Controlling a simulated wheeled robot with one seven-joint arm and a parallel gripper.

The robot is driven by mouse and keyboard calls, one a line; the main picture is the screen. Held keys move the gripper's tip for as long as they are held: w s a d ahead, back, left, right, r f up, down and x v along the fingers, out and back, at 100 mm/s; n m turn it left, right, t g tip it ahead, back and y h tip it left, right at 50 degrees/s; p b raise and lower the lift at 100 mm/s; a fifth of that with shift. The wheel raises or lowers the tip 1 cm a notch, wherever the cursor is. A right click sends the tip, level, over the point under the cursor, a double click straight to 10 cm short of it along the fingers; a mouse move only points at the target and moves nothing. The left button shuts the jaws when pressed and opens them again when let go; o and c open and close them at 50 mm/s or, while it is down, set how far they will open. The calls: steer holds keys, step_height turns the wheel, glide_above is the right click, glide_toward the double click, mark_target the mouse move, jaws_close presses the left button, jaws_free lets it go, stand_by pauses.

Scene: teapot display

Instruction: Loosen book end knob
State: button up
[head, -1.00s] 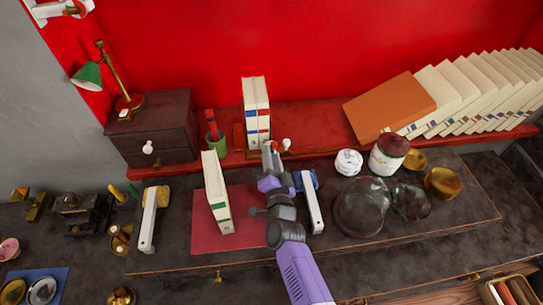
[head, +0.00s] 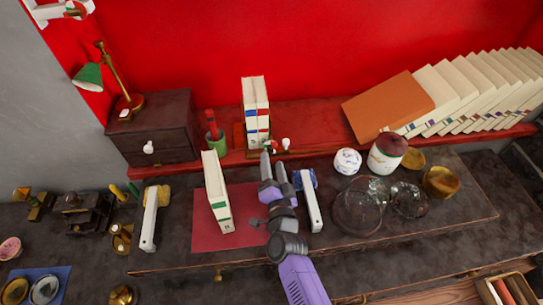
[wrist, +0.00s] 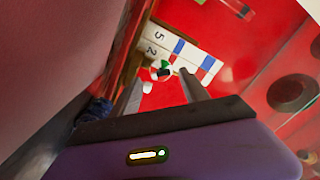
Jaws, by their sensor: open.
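The book end (head: 239,136) is wooden and holds several upright white books (head: 256,103) on the red shelf. In the head view, a white knob (head: 286,143) shows at the book end's front. My gripper (head: 272,158) is open, just in front of the book end. In the wrist view, its two fingers (wrist: 162,92) lie on either side of the knob, apart from each other. I cannot tell whether either finger touches it.
A white book (head: 217,192) stands on the red mat (head: 245,215) left of my gripper. A glass vessel (head: 355,212) and jars (head: 387,155) stand farther right. A green cup (head: 215,145) is left of the book end.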

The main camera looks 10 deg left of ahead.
steer(key=shift+p+v, duration=0.4)
steer(key=shift+v, duration=1.85)
steer(key=shift+a, duration=0.1)
steer(key=s+d+r+n+y, duration=0.2)
steer(key=s+r+n, duration=0.1)
steer(key=r, duration=0.3)
steer(key=s+d+r+n+g+h+b, duration=0.1)
steer(key=s+d+h+b, duration=0.1)
steer(key=s+d, duration=0.6)
steer(key=s+d+r+n+h+b, duration=0.1)
steer(key=s+d, duration=0.6)
steer(key=s, duration=1)
steer(key=s+d+r+n+g+h+b, duration=0.1)
steer(key=s+d+h, duration=0.3)
steer(key=s+d, duration=0.4)
steer(key=shift+s+d+r+n+g+b, duration=0.3)
steer(key=shift+s+b, duration=0.5)
steer(key=shift+s, duration=1.85)
